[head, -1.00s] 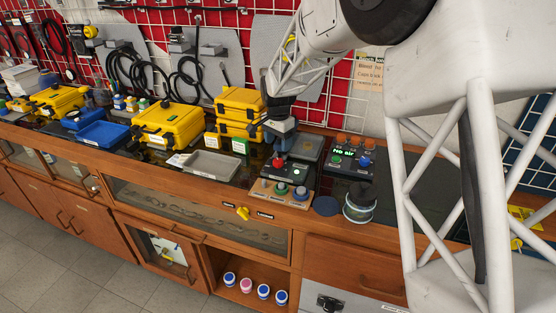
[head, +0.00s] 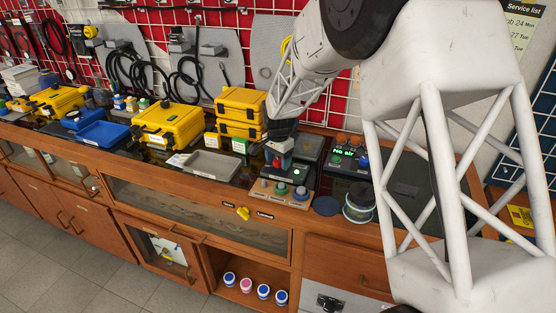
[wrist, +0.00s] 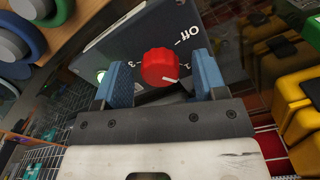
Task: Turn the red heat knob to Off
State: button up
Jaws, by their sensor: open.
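The red heat knob (wrist: 160,66) sits on the face of a dark grey box (wrist: 125,42) in the wrist view. White marks around it include "Off", "1" and "3". The knob's white pointer line points to the lower right in the picture, away from "Off". My gripper (wrist: 162,78) is open, with one blue finger on each side of the knob. I cannot tell whether either finger touches it. In the head view my gripper (head: 279,152) is low over the box on the bench and covers most of the knob.
A small board with several coloured knobs (head: 281,190) stands in front of the box. A unit reading "No air" (head: 346,153) is to the right. A grey tray (head: 208,164) and stacked yellow cases (head: 241,112) are to the left.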

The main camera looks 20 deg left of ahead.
jog(key=c, duration=0.9)
jog(key=shift+n, duration=0.3)
jog(key=n, duration=0.6)
jog(key=shift+n, duration=0.3)
jog(key=n, duration=0.6)
jog(key=shift+n, duration=0.4)
